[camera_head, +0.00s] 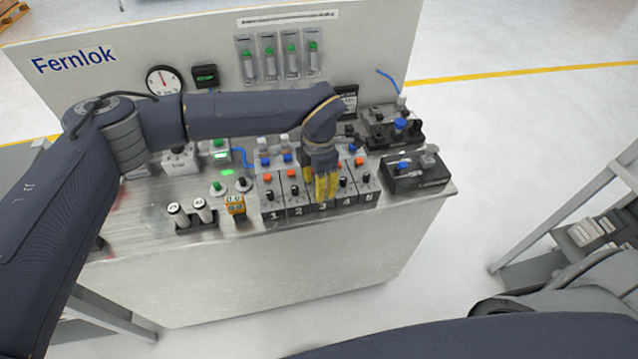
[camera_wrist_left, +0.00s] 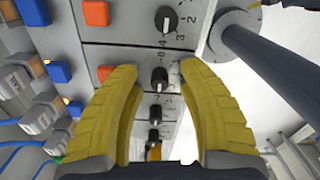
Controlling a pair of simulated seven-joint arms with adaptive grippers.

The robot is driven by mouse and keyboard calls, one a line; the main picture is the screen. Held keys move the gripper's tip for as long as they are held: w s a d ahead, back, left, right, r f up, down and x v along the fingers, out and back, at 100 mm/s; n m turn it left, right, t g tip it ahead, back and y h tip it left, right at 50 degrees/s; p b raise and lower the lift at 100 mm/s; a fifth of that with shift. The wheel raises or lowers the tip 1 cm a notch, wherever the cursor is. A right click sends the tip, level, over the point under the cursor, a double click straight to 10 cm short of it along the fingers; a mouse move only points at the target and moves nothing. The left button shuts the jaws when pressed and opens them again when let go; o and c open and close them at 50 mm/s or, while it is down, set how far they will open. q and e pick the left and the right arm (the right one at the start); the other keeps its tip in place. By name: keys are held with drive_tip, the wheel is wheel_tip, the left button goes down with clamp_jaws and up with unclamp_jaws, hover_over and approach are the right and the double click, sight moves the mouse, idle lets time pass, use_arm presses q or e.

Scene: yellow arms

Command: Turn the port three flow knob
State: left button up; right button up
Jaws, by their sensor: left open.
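The port three module (camera_head: 323,206) is the middle one in a row of numbered valve modules on the bench. My left gripper (camera_head: 321,192) reaches down over it, and its yellow fingers hide the knob in the head view. In the left wrist view, the black port three flow knob (camera_wrist_left: 160,80) shows between the two fingers of my left gripper (camera_wrist_left: 160,78). The fingers are apart, one to each side, with a gap to the knob visible. Its white pointer mark is hard to read. My right gripper is not in view.
The port four knob (camera_wrist_left: 166,19) lies close beyond the fingertips in the left wrist view. Orange buttons (camera_wrist_left: 97,13) and blue buttons (camera_wrist_left: 59,72) sit beside the knobs.

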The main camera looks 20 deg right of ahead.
use_arm(q)
drive_tip(key=shift+o, duration=0.2)
clamp_jaws()
drive_tip(key=shift+n, duration=0.3)
drive_tip(key=n, duration=0.3)
drive_tip(key=shift+n, duration=0.4)
drive_tip(key=shift+s+n, duration=0.1)
drive_tip(key=shift+n, duration=2.2)
drive_tip(key=c, duration=0.9)
unclamp_jaws()
drive_tip(key=shift+f, duration=0.1)
drive_tip(key=shift+c, duration=0.2)
unclamp_jaws()
